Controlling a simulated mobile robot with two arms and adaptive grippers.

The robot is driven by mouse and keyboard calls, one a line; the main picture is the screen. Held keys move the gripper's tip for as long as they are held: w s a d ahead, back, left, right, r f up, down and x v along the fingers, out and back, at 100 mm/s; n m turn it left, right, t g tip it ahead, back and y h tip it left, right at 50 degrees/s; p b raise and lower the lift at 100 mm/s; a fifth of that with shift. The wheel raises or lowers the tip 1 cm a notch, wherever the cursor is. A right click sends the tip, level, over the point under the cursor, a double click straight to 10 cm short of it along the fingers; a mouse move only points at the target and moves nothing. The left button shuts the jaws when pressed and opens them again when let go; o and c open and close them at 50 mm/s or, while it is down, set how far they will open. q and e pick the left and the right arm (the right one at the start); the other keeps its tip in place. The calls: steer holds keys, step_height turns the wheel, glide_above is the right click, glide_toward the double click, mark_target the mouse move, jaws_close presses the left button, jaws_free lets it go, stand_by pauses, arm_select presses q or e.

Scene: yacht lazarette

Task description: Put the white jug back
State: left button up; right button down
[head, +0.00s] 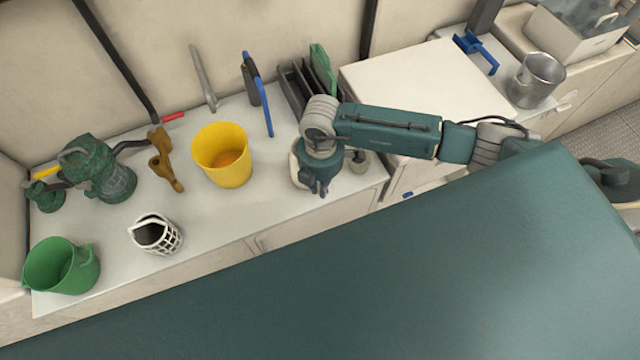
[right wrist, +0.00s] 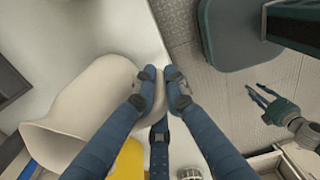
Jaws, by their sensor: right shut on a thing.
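The white jug (right wrist: 85,105) is large and cream-coloured in the right wrist view, its wide mouth toward the lower left. My right gripper (right wrist: 160,75) is shut on its handle side. In the head view the right gripper (head: 319,186) is over the right part of the worktop and hides most of the jug (head: 296,172); only its pale left edge shows. I cannot tell whether the jug touches the worktop. My left gripper (right wrist: 265,100) shows small at the right of the wrist view, its fingers apart and empty, above the floor.
The worktop (head: 225,225) also holds a yellow bucket (head: 222,160), green bucket (head: 62,268), black-and-white patterned jug (head: 158,236), brown tool (head: 163,160), dark green lantern-like thing (head: 103,172) and small grey jar (head: 360,161). A dark rack (head: 300,88) stands behind my gripper. A raised white box (head: 425,85) is right.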

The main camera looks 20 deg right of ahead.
steer(key=shift+f, duration=0.2)
steer(key=c, duration=1.8)
jaws_free()
steer(key=shift+r, duration=0.15)
steer(key=shift+r, duration=0.25)
step_height(320, 180, up, 12)
steer(key=shift+w+d+f+b, duration=0.1)
steer(key=shift+f+b, duration=0.1)
steer(key=shift+b, duration=0.7)
